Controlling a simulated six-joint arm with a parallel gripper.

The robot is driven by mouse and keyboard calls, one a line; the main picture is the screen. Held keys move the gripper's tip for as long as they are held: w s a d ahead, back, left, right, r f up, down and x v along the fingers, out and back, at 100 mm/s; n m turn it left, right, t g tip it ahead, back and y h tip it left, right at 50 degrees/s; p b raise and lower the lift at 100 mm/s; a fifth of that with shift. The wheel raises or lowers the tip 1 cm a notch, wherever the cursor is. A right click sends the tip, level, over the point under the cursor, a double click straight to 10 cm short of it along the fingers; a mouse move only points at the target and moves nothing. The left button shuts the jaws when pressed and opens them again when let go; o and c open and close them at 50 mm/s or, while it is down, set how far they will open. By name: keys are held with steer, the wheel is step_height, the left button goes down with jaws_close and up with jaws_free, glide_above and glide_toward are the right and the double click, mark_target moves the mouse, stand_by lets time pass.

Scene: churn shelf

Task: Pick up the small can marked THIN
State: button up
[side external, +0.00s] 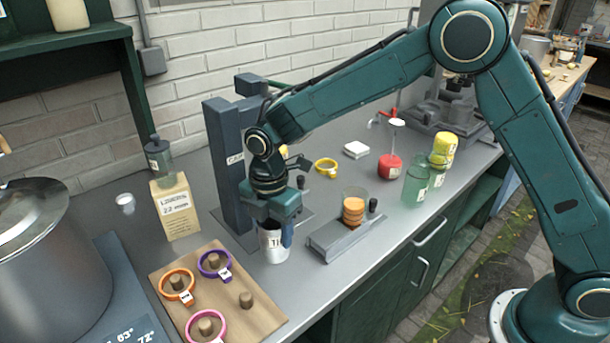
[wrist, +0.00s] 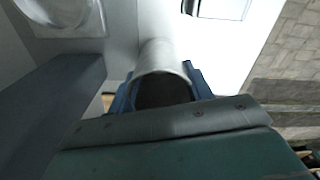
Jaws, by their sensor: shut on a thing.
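A small white-grey can (side external: 273,246) with a label starting with "TI" or "TH", partly covered, is near the front of the grey bench in the side view. My gripper (side external: 275,222) points down from above and is shut on it, with a blue finger along its side. In the wrist view the can (wrist: 165,75) shows its open, dark-looking top between the blue fingers of my gripper (wrist: 160,92). I cannot tell whether the can's base touches the bench.
A dark upright post (side external: 228,165) stands close behind my gripper. A wooden board (side external: 255,318) with pegs and coloured rings lies at front left. A grey stand (side external: 345,238) with an orange-filled glass (side external: 354,207) is to the right. A labelled box (side external: 176,207) stands left.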

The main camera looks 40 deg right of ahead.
step_height(320, 180, up, 10)
stand_by(0.8)
steer(key=shift+s, duration=0.1)
stand_by(0.5)
